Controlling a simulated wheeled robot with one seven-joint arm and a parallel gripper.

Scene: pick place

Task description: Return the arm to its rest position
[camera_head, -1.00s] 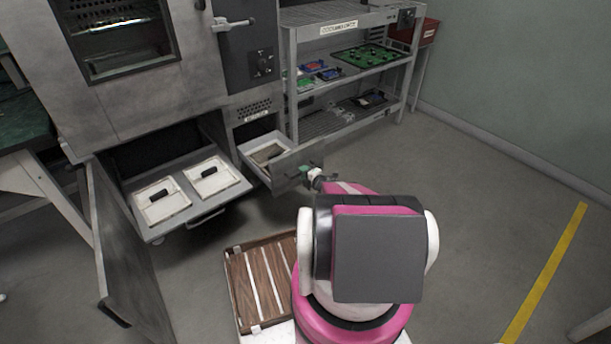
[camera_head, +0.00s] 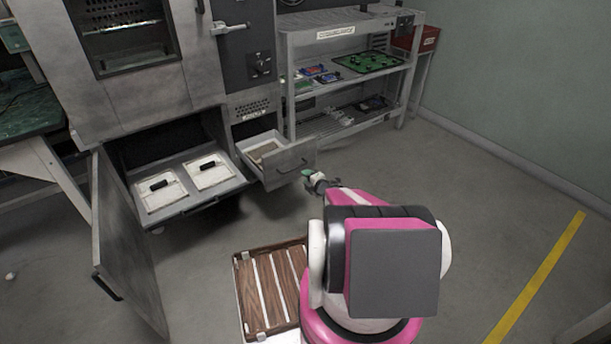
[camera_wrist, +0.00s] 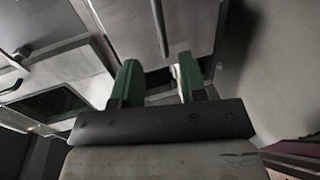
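My gripper (camera_head: 311,176) is at the end of my pink and white arm, just in front of and right of the open small drawer (camera_head: 291,163). In the wrist view my gripper (camera_wrist: 155,82) shows two green fingers spread apart with nothing between them. The grey drawer front (camera_wrist: 150,30) is beyond the fingertips. My upper arm hides part of the floor in the head view.
The large lower drawer (camera_head: 196,194) is pulled out with two white panels with black handles. A grey cabinet door (camera_head: 125,240) stands open at left. A wooden slatted tray (camera_head: 243,292) lies beside my arm. A shelf rack (camera_head: 345,83) stands behind. The right floor is clear.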

